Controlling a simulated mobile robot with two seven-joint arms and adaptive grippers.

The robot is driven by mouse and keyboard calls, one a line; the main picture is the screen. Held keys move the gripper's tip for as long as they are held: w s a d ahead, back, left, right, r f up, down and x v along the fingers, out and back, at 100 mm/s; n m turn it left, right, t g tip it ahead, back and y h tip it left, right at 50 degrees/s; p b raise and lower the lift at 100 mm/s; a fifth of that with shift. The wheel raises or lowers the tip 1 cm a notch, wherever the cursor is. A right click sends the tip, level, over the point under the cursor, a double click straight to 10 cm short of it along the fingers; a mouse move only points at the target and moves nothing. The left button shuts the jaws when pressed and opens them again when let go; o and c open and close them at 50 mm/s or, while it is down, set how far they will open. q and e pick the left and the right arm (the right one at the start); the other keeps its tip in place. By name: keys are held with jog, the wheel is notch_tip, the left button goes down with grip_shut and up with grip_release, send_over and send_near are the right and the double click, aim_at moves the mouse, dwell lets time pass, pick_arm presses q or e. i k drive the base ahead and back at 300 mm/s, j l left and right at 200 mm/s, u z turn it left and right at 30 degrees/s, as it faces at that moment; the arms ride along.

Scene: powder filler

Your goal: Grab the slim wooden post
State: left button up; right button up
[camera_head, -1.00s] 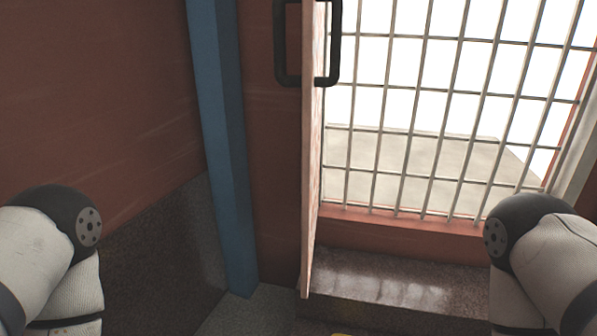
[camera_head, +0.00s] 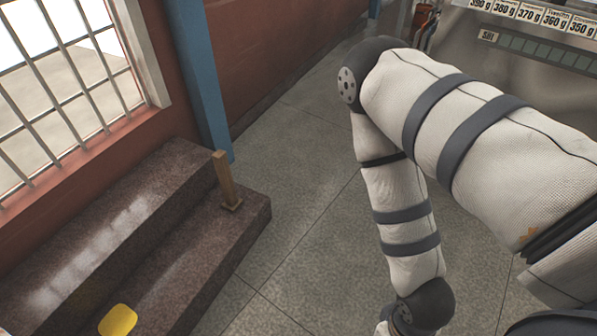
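The slim wooden post (camera_head: 226,181) stands upright on a small base on the stone step, near the step's right end and close to the blue pillar. My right arm reaches in from the right side of the head view and bends down toward the bottom; its gripper is not visible, being at or below the lower edge. No gripper is near the post. My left arm and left gripper are outside the view.
The dark stone steps (camera_head: 165,234) run along the red wall under a barred window (camera_head: 62,75). A yellow object (camera_head: 117,320) lies on the lower step. A blue pillar (camera_head: 200,75) stands behind. Grey floor (camera_head: 300,170) is clear beside the steps. A metal machine (camera_head: 520,75) stands at top right.

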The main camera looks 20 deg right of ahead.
aim_at(231, 203)
jog(key=z, duration=0.2)
jog(key=i+u, duration=0.15)
jog(key=i, duration=0.3)
jog(key=i+l+u, duration=0.15)
jog(key=i, duration=0.3)
jog(key=i+l+u, duration=0.1)
jog(key=i, duration=0.3)
